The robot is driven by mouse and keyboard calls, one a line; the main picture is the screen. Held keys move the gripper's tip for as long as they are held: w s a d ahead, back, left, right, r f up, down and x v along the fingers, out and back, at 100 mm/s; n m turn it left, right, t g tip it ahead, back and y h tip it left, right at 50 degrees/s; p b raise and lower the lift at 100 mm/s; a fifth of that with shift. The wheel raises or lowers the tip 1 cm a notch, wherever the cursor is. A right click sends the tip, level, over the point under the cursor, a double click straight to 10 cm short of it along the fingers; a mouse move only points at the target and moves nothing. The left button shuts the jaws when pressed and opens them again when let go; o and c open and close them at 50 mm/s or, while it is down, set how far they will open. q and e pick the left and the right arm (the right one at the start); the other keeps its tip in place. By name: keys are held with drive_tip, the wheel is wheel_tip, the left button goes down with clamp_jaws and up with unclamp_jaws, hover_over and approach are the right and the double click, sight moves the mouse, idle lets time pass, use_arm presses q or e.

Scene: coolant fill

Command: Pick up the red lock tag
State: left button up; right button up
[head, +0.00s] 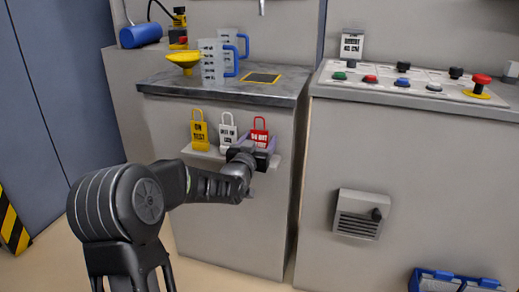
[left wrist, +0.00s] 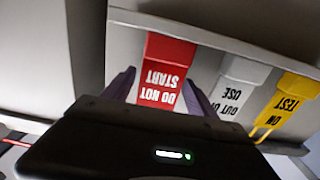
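A gap shows at the left finger; contact at the right finger is unclear. The lower part of the tag is hidden by my gripper in the head view. My right gripper is not in view.
Above are a worktop (head: 190,87) with a yellow funnel (head: 184,60) and clear jugs (head: 212,62). A control panel (head: 400,82) stands right.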

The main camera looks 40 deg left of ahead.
use_arm(q)
clamp_jaws()
idle(0.5)
